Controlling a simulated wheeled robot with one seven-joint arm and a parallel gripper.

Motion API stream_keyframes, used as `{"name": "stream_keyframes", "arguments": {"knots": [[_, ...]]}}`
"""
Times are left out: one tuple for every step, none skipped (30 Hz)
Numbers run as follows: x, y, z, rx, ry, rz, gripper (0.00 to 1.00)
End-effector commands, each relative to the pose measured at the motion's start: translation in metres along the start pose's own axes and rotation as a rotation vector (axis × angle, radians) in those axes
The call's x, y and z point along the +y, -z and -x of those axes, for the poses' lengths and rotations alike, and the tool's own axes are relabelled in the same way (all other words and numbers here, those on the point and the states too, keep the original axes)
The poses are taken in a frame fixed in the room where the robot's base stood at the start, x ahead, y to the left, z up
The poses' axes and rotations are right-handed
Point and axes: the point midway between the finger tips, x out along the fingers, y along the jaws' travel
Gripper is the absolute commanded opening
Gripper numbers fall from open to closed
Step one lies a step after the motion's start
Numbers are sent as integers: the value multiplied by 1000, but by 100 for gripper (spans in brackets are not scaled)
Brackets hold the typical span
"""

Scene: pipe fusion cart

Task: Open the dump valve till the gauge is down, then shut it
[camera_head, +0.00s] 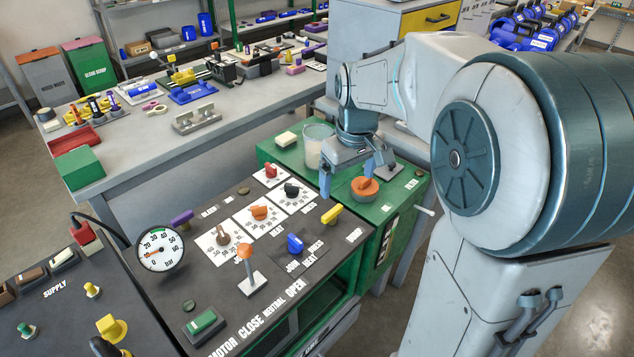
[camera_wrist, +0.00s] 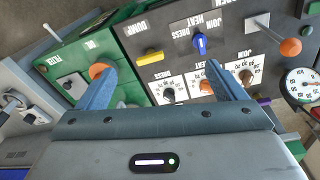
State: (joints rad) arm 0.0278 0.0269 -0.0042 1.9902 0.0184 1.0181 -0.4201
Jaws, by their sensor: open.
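The dump valve's yellow handle (camera_head: 332,214) is on the dark panel near its right edge, beside the green cabinet. In the wrist view the yellow handle (camera_wrist: 150,58) lies crosswise next to the DUMP label, between and beyond my fingertips. My gripper (camera_head: 347,182) is open and empty, above and behind the handle, apart from it. Its two blue fingers also show in the wrist view (camera_wrist: 160,74). The round white gauge (camera_head: 160,249) stands at the panel's left; it also shows at the right of the wrist view (camera_wrist: 302,85). Its needle is too small to read surely.
An orange knob (camera_head: 365,187) on the green cabinet (camera_head: 394,207) is close to my right finger. A blue knob (camera_head: 295,243), an orange-tipped lever (camera_head: 246,267) and several dial knobs stand on the panel. A clear beaker (camera_head: 318,143) stands behind my gripper.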

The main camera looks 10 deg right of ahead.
Motion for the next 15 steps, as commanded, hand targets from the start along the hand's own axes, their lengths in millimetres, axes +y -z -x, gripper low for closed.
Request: {"name": "stream_keyframes", "arguments": {"knots": [[8,17,-14,-18,8,33,90],[12,26,-20,-26,12,54,90],[16,37,-27,-36,18,82,90],[19,44,-33,-44,22,103,90],[22,52,-38,-50,26,121,90],[26,61,-46,-58,31,145,90],[28,67,-51,-64,35,161,90],[30,72,-56,-70,39,177,90],[32,78,-62,-76,43,194,90],[34,83,-66,-79,45,207,90],[35,86,-69,-82,48,216,90],[37,90,-73,-85,50,227,90],[38,92,-75,-87,51,234,90],[38,94,-77,-89,53,240,90],[39,95,-79,-90,54,244,90]]}}
